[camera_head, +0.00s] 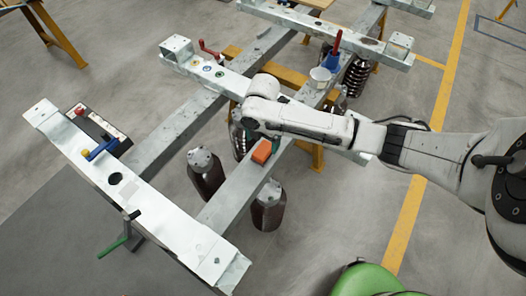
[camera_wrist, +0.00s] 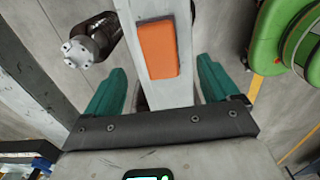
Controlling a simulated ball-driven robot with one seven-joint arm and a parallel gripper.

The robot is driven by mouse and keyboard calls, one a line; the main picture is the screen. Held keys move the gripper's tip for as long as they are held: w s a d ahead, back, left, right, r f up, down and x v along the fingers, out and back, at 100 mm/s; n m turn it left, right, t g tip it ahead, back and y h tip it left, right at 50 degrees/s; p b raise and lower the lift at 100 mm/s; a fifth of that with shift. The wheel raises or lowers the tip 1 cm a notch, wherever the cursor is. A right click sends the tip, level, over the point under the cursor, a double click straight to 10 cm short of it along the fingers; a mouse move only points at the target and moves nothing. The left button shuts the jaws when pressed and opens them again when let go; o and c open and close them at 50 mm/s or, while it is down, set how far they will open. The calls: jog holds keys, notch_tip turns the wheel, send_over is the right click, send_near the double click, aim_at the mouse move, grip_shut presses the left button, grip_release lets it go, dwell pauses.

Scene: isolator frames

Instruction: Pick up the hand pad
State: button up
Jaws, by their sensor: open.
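The orange block (camera_head: 262,151), which I take to be the hand pad, lies flat on a grey steel beam (camera_head: 236,190). In the wrist view the orange pad (camera_wrist: 158,50) lies near the middle of the beam's top, beyond my gripper's base and between the lines of the two teal fingers. My gripper (camera_wrist: 161,72) is open and empty, with one finger on each side of the beam. In the head view my forearm reaches in from the right, and my gripper (camera_head: 242,138) is mostly hidden beside the pad.
Dark insulators (camera_head: 205,175) and (camera_head: 268,206) stand on either side of the beam. A control box (camera_head: 98,130) and a green-handled clamp (camera_head: 120,243) are at left. A green round object (camera_head: 370,280) is in front.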

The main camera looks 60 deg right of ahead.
aim_at(263, 149)
jog(key=shift+d+f+p, duration=0.15)
jog(key=shift+f+p, duration=0.2)
jog(key=shift+f, duration=2.75)
jog(key=c, duration=1.2)
jog(key=shift+o, duration=0.2)
jog(key=shift+r, duration=0.1)
jog(key=shift+r, duration=0.4)
notch_tip(263, 149, up, 2)
jog(key=shift+r, duration=0.25)
jog(key=s+a+r, duration=0.4)
jog(key=s+r, duration=0.5)
jog(key=s, duration=0.4)
jog(key=shift+s+r+b, duration=0.25)
jog(key=shift+r+b, duration=0.05)
